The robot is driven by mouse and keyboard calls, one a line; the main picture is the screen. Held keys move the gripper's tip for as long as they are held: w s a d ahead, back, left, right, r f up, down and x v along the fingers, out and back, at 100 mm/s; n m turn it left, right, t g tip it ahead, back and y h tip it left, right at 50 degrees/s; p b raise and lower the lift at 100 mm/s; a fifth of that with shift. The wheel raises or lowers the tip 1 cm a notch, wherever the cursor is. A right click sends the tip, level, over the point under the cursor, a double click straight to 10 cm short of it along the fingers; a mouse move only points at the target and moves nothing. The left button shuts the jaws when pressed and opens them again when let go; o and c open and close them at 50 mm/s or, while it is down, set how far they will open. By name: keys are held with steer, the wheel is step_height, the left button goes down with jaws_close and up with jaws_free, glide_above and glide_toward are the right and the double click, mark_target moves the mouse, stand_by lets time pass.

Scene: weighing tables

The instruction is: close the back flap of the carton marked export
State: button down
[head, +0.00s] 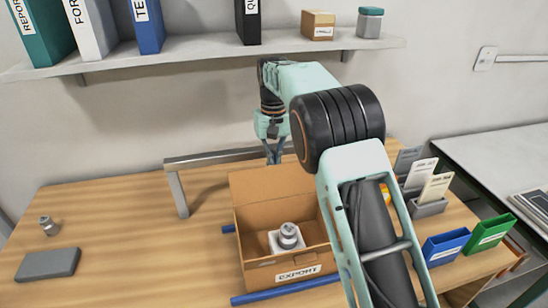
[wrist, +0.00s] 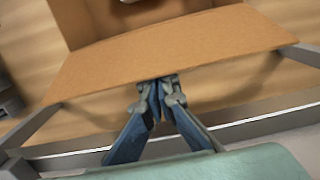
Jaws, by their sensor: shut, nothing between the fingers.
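The carton (head: 254,250) stands open on the wooden table, with an EXPORT label (head: 298,273) on its front side. Its back flap (head: 270,183) stands up and leans away from the opening. In the wrist view the back flap (wrist: 170,52) is a broad brown panel with its free edge towards my fingers. My gripper (head: 274,160) is shut and empty, just behind that free edge. In the wrist view the fingertips of my gripper (wrist: 160,86) overlap the middle of the edge; I cannot tell whether they touch it. A grey metal weight (head: 288,236) sits inside the carton in a pale holder. My arm hides the carton's right side.
A metal rail (head: 178,192) runs behind the carton. Blue bars (head: 285,292) lie beside its base. Card holders (head: 430,207), a blue bin (head: 445,248) and a green bin (head: 490,234) stand at right. A shelf (head: 200,61) hangs above. The table's left is mostly clear.

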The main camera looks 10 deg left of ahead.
steer(key=shift+f, duration=0.2)
steer(key=shift+b, duration=0.35)
steer(key=shift+s+f+b, duration=0.1)
steer(key=shift+b, duration=0.25)
